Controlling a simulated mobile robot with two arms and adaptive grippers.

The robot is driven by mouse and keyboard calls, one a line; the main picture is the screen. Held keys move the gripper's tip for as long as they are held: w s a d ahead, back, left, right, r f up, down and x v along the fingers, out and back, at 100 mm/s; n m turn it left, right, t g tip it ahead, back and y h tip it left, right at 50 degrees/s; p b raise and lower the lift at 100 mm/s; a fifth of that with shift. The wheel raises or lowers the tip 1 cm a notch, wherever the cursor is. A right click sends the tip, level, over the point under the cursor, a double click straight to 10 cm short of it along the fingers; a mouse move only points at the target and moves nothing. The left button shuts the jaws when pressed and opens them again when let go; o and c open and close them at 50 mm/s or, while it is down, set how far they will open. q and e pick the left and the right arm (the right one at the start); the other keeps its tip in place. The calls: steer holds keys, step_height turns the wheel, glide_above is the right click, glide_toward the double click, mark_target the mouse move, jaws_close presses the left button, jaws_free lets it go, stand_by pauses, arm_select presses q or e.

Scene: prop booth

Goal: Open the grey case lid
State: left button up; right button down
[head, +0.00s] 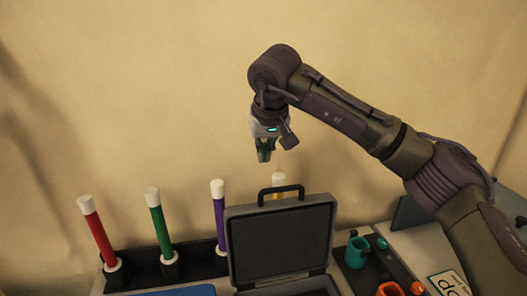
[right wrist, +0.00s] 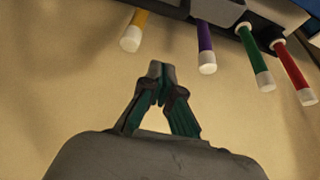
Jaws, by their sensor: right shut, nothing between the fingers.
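The grey case (head: 325,286) stands at the bottom centre of the head view, its base cut off by the lower edge. Its lid (head: 281,241) stands raised and open, close to upright, with the dark inner lining facing me and the black handle (head: 280,190) along its top edge. My right gripper (head: 264,157) hangs pointing down above and behind the lid, apart from the handle. Its fingers (right wrist: 160,70) are shut and empty in the right wrist view. My left gripper is not in view.
Red (head: 98,235), green (head: 160,228), purple (head: 220,217) and yellow (head: 278,185) white-capped sticks stand in a black rack (head: 142,272) behind and left of the lid. A teal cup (head: 357,253) and an orange cup (head: 390,289) are right of the case. The air around the gripper is clear.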

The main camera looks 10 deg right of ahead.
steer(key=f+p, duration=0.1)
steer(key=f, duration=0.1)
steer(key=f+p, duration=0.1)
steer(key=f, duration=0.1)
steer(key=f+p, duration=0.1)
steer(key=f, duration=0.1)
steer(key=shift+s+f+p, duration=0.35)
steer(key=shift+s+d, duration=0.1)
steer(key=shift+s, duration=0.05)
steer(key=shift+f, duration=0.15)
